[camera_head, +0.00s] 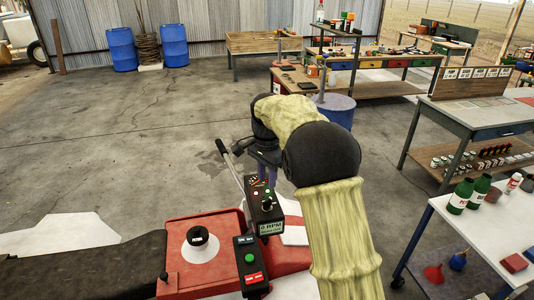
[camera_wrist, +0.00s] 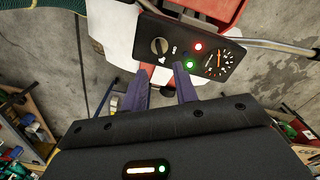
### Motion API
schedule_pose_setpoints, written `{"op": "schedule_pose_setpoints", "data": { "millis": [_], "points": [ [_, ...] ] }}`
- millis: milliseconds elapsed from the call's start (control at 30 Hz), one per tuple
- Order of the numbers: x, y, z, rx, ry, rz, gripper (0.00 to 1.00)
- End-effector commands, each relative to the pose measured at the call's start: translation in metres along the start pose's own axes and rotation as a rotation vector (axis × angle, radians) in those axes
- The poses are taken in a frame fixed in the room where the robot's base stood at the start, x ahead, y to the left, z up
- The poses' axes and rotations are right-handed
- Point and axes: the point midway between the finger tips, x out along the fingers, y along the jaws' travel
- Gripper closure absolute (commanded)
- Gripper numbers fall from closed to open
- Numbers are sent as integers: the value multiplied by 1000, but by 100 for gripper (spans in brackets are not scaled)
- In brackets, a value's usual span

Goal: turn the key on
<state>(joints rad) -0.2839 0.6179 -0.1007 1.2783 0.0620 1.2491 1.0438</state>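In the head view my gripper (camera_head: 268,170) is behind the dark control box (camera_head: 265,206); the key is not clearly visible there.
The red machine body (camera_head: 212,236) carries a second box (camera_head: 250,262) with green and red buttons. A metal lever (camera_head: 230,165) rises beside the control box. A white cart (camera_head: 480,235) with bottles stands at the right. Open concrete floor (camera_head: 130,150) lies at the left.

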Motion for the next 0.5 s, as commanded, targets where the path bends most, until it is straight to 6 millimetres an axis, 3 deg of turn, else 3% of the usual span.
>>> {"op": "schedule_pose_setpoints", "data": {
  "millis": [300,500],
  "points": [
    [-64,-1,-1,1,3,-4,71],
    [-86,0,0,1,0,0,71]
  ]
}}
